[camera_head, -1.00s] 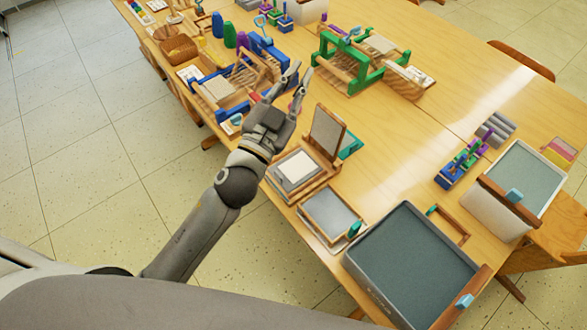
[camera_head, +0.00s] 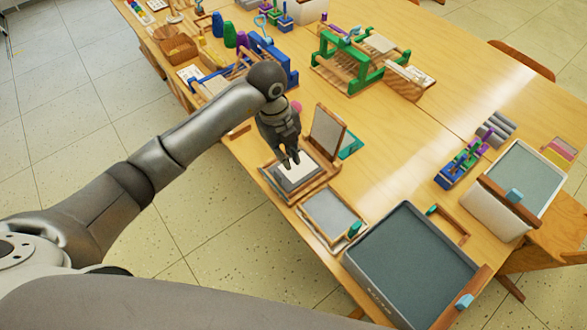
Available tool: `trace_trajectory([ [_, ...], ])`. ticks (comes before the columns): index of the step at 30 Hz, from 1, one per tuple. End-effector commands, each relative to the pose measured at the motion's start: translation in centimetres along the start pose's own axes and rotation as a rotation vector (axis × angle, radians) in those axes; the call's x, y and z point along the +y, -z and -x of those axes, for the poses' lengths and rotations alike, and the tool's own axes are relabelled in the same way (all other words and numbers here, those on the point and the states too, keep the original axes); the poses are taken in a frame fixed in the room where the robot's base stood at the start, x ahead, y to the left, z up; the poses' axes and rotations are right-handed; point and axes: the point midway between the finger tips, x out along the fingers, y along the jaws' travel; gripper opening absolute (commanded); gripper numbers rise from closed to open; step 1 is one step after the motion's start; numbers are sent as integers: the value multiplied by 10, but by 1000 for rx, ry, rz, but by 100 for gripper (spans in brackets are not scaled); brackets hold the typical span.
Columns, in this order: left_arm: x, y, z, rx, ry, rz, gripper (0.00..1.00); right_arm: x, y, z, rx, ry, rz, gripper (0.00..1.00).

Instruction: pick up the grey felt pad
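A grey pad (camera_head: 283,183), which looks like the felt pad, lies in a wooden hinged frame (camera_head: 325,180) near the table's front edge. A white sheet (camera_head: 304,172) lies on top of it, so only the pad's border shows. My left gripper (camera_head: 290,163) points down over the far part of the sheet and pad and hides some of them. Its fingertips appear close above or at the sheet; contact cannot be told, nor whether the fingers are parted. My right gripper is not in view.
The frame's raised lid (camera_head: 328,128) stands just right of my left gripper. A smaller grey-screened frame (camera_head: 332,213) and a large grey tub (camera_head: 412,265) sit nearer. A green loom (camera_head: 355,65) stands farther back.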

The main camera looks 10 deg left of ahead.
Motion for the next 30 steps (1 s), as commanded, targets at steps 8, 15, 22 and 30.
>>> trace_trajectory([
  [8,23,-30,-8,-103,-114,79,12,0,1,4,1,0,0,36],
  [15,25,-32,-41,-101,-110,75,12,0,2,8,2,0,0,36],
  [22,27,-30,-61,-99,-111,75,12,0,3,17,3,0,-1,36],
  [30,29,-30,-96,-100,-108,73,12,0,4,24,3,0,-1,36],
])
